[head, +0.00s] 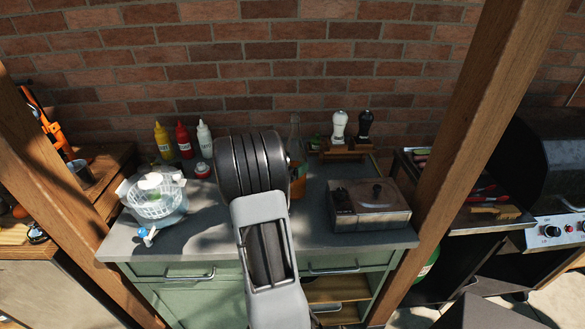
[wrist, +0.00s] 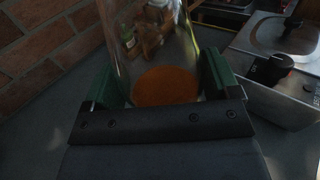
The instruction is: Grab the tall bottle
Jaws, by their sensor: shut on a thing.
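The tall bottle (wrist: 150,55) is clear glass with orange liquid at its bottom. In the wrist view it stands between the green finger pads of my gripper (wrist: 163,85), which is shut on it. Its top is cut off in that view. In the head view the neck of the bottle (head: 295,132) shows just right of my arm, and some orange shows lower down. My arm hides most of the bottle and the gripper there. I cannot tell whether the bottle touches the counter.
The grey counter (head: 205,225) stands against a brick wall. A metal box with a lid (head: 370,204) is to the right, with white (head: 339,127) and black (head: 364,125) mills behind it. Squeeze bottles (head: 183,140) and a salad spinner (head: 154,197) are to the left. Wooden posts flank the counter.

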